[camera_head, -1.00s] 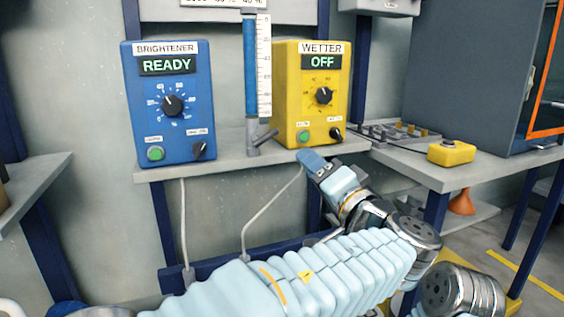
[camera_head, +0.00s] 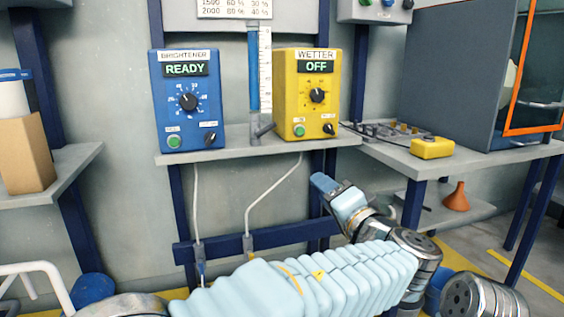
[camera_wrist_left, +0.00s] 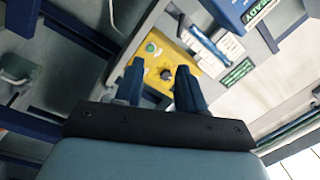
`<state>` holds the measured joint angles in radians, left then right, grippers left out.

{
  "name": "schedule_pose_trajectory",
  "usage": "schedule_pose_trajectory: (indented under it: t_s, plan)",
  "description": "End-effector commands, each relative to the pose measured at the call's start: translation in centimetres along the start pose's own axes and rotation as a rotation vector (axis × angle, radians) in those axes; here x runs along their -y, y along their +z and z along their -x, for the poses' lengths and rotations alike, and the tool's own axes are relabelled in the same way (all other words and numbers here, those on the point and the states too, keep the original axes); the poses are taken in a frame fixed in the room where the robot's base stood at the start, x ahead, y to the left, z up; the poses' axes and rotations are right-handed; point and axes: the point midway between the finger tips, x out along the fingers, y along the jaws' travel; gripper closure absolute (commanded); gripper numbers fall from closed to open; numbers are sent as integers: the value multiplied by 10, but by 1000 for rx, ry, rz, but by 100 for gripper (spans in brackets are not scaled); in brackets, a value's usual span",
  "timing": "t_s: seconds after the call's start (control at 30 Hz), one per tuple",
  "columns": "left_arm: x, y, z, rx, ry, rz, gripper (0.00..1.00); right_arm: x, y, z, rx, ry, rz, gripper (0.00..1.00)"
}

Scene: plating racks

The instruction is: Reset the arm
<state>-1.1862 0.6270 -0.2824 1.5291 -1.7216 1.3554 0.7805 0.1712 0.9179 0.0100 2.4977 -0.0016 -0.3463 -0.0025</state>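My left gripper (camera_head: 322,183) is in front of and below the shelf edge, under the yellow box, and touches nothing. In the left wrist view its two blue fingers (camera_wrist_left: 160,84) stand apart with nothing between them, so it is open. The yellow WETTER box (camera_head: 308,112) shows OFF, with a black dial, a green button and a black switch. The blue BRIGHTENER box (camera_head: 187,118) shows READY. In the wrist view the yellow box (camera_wrist_left: 178,52) lies beyond the fingers. My right gripper is not in view.
The grey shelf (camera_head: 240,150) carries both boxes and a blue measuring tube (camera_head: 253,75). To the right, a table holds a yellow button box (camera_head: 432,147) beside a dark cabinet (camera_head: 450,75). A cardboard box (camera_head: 26,155) stands on a left shelf. White cables hang below the shelf.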

Motion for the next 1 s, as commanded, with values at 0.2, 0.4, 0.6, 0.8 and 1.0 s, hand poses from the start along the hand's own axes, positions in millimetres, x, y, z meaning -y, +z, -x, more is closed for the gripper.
schedule_pose_trajectory:
  t_s: [0.2,0.4,0.6,0.8,1.0]
  plan:
    - [-47,29,-25,61,138,-88,61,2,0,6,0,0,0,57]
    - [-115,80,-48,151,350,-186,61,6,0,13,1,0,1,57]
    - [-214,184,-52,324,731,-259,61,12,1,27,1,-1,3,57]
    - [-305,320,13,596,1245,-99,61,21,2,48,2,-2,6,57]
    - [-334,412,112,953,1512,508,61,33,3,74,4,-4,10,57]
